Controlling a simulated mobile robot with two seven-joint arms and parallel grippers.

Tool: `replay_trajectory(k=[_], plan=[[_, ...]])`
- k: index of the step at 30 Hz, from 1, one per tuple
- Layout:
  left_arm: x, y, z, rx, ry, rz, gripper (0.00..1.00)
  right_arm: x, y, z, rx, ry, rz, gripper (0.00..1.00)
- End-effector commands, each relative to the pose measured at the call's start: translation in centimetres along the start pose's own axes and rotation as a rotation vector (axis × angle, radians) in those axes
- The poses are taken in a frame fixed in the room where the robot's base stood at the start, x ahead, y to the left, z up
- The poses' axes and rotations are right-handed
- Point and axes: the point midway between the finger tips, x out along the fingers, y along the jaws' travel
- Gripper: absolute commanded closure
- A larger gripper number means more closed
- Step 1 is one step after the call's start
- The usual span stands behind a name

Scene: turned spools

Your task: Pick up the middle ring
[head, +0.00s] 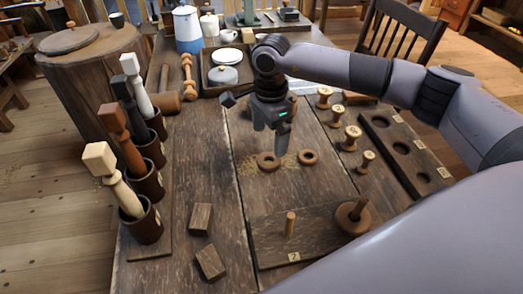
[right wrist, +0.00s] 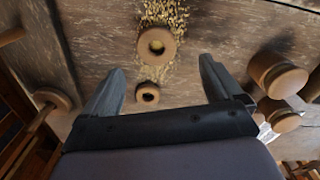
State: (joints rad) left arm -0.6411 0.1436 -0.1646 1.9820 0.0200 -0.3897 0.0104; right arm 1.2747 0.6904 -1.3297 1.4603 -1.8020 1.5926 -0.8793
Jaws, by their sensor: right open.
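Two brown wooden rings lie flat on the table. The larger one (head: 268,168), likely the middle ring, lies on scattered sawdust; the smaller ring (head: 308,163) lies just right of it. A wider dark ring (head: 343,222) sits around a peg on the board with the 7 label. My right gripper (head: 270,142) is open and empty, pointing down above and slightly behind the larger table ring. In the right wrist view, the larger ring (right wrist: 157,57) is near the top and the smaller ring (right wrist: 148,101) is lower, between the parted fingers (right wrist: 161,66) in the picture. My left gripper is out of view.
The pegged board (head: 318,246) is at the front, with a bare peg (head: 290,224). Several spools (head: 351,137) stand to the right, beside a board with round recesses (head: 414,165). Mallets in cups (head: 140,225) line the left edge. Two wooden blocks (head: 209,263) lie at front left.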

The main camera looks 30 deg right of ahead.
Motion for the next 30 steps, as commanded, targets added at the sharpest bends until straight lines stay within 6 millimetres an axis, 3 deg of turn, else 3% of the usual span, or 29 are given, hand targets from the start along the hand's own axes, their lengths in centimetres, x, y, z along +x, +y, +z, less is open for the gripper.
replay_trajectory(k=[15, 24, 26, 30], plan=[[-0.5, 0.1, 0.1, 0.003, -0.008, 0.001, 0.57, 6.4, 0.4, 0.7, 0.000, 0.001, 0.003, 0.07], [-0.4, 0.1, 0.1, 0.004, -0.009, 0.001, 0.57, 7.0, 0.3, 0.7, -0.001, 0.001, 0.000, 0.07], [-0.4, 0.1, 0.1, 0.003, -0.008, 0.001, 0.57, 7.0, 0.3, 0.7, 0.000, 0.000, 0.001, 0.24], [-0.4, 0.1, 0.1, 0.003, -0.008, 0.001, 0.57, 7.0, 0.3, 0.7, 0.000, 0.001, 0.001, 0.67]])
